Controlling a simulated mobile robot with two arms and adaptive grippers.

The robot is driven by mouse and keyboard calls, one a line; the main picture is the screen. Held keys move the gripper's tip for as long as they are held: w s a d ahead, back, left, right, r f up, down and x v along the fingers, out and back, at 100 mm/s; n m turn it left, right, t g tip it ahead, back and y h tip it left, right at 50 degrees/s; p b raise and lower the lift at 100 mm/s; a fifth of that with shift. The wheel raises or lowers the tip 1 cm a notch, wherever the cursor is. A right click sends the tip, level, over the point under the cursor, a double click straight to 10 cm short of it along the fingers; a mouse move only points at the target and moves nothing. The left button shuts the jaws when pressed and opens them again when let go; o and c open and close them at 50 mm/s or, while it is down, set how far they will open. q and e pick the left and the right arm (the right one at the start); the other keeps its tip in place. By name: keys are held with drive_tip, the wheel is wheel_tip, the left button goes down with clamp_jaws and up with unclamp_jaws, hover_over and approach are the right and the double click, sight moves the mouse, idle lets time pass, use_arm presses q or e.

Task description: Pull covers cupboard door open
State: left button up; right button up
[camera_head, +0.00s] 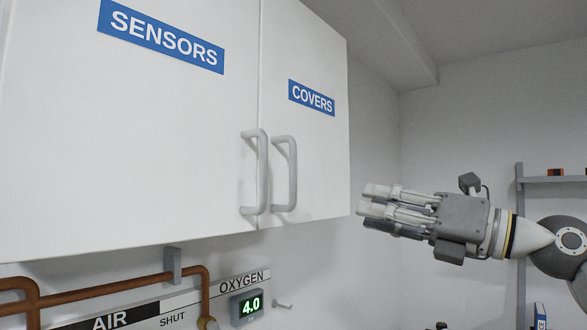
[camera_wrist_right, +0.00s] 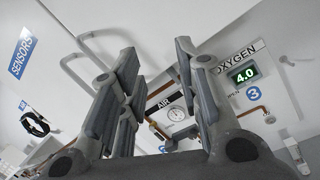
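The covers cupboard door (camera_head: 318,165) is the white right-hand door with a blue COVERS label (camera_head: 311,97). It looks shut, flush beside the sensors door (camera_head: 130,140). Its pale, upright bar handle (camera_head: 291,173) is near its left edge. My right gripper (camera_head: 366,207) is to the right of the door, apart from the handle, with its fingers pointing left. Its fingers are spread and empty, and the gap also shows in the right wrist view (camera_wrist_right: 155,58). In that view two pale bar handles show beyond the left finger, partly hidden by it. My left gripper is not in view.
The sensors door's handle (camera_head: 255,172) is close beside the covers handle. Below the cupboard are brown pipes (camera_head: 110,287), a wall panel and a green 4.0 display (camera_head: 247,305). A shelf (camera_head: 553,179) is at the right. Free air lies between gripper and handle.

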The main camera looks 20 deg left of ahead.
sight(296, 166)
drive_tip(key=s+a+r+n+h, duration=0.2)
drive_tip(key=s+r+n, duration=0.35)
drive_tip(key=s, duration=0.45)
drive_tip(key=shift+t, duration=0.3)
drive_tip(key=p+x, duration=0.1)
drive_tip(key=x, duration=0.2)
drive_tip(key=p+x, duration=0.2)
drive_tip(key=x, duration=0.1)
drive_tip(key=p+x, duration=0.1)
drive_tip(key=x, duration=0.2)
drive_tip(key=shift+w+a+r+p, duration=0.15)
drive_tip(key=shift+a+r+p, duration=0.2)
drive_tip(key=shift+w+a+f, duration=0.15)
drive_tip(key=shift+w+a, duration=0.05)
drive_tip(key=shift+a, duration=0.15)
clamp_jaws()
